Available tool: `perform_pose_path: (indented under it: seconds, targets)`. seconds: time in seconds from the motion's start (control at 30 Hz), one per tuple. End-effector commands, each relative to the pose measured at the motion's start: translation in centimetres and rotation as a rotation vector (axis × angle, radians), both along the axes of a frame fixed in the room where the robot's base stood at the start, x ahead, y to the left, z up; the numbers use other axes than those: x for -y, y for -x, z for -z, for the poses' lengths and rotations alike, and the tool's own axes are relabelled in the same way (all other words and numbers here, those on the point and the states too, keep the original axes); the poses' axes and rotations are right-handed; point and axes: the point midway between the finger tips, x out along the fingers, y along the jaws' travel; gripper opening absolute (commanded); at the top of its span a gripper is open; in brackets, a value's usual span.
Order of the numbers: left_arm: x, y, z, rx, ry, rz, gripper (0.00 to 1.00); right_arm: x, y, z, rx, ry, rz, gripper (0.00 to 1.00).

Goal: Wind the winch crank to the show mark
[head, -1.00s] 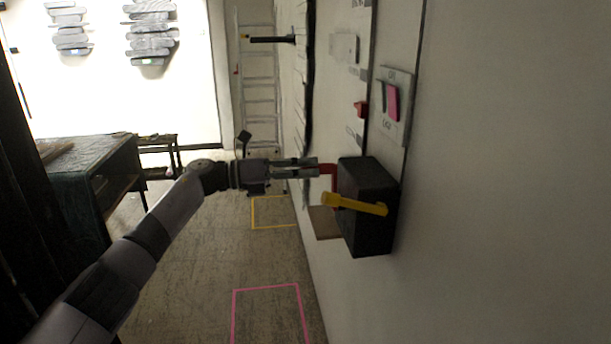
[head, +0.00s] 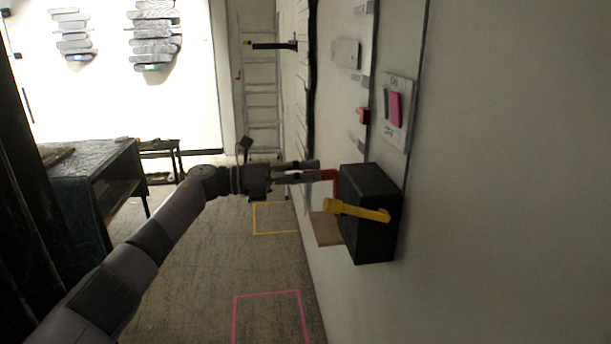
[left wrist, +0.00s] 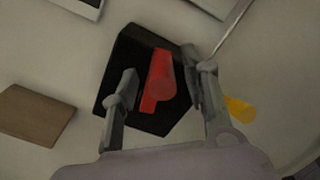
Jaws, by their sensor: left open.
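The winch is a black box (head: 371,225) on the wall, with a yellow bar (head: 358,210) across it and a red bent part (head: 333,178) at its near side. I cannot tell which of these is the crank. My left gripper (head: 316,170) is open at the red part. In the left wrist view, the red part (left wrist: 160,80) lies between the two open fingers, in front of the black box (left wrist: 125,62). The yellow piece (left wrist: 239,108) shows beyond the right finger. Contact cannot be made out. No show mark can be made out. My right gripper is out of view.
A panel with a pink switch (head: 395,109) and a small red piece (head: 363,116) are on the wall near the winch. A brown board (head: 325,229) is beside the box. A dark table (head: 95,165) stands at left. The floor with pink and yellow outlines is clear.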

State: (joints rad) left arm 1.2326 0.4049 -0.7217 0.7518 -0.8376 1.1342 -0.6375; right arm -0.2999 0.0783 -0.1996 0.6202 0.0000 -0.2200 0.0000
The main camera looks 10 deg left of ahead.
Motion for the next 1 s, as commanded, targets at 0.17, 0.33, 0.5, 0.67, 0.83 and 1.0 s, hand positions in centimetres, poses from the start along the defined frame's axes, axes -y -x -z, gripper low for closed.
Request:
perform_pose_path:
  seconds: [0.17, 0.33, 0.5, 0.67, 0.83, 1.0]
  targets:
    - [-0.2, 0.1, 0.1, 0.000, -0.001, 0.001, 0.41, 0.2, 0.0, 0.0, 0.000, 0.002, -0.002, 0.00]
    - [-2.3, 0.7, 0.2, -0.002, -0.002, -0.002, 0.41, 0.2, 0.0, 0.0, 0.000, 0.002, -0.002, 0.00]
    - [-5.8, 1.8, 0.1, -0.002, -0.001, -0.004, 0.41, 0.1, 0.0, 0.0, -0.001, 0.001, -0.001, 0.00]
    - [-8.8, 2.8, 0.1, -0.001, -0.001, -0.003, 0.41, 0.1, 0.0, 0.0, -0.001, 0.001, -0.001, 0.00]
    - [-10.8, 3.5, 0.1, 0.000, -0.001, -0.002, 0.41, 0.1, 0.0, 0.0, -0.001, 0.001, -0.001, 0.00]
    - [-11.4, 3.7, 0.0, 0.000, -0.001, 0.001, 0.41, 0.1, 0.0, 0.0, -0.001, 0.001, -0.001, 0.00]
